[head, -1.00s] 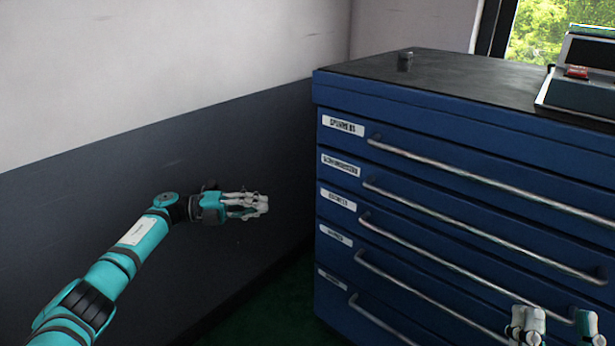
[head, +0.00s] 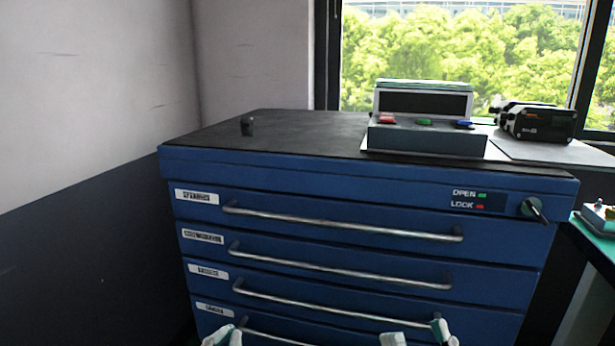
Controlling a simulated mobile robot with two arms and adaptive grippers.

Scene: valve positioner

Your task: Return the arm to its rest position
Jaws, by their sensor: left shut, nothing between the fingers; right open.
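My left gripper (head: 222,336) shows only as pale fingertips at the bottom edge of the head view, in front of the lower drawers. It is shut and empty. My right gripper (head: 418,336) shows at the bottom edge, right of the left one. Its two fingertips stand apart, open, with nothing visible between them. Both arms are otherwise below the picture. The blue drawer cabinet (head: 340,172) stands ahead of both grippers, with labelled drawers and long metal handles.
A key switch (head: 534,208) juts from the cabinet front. A teal-edged table (head: 596,236) is at right. A wall is at left.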

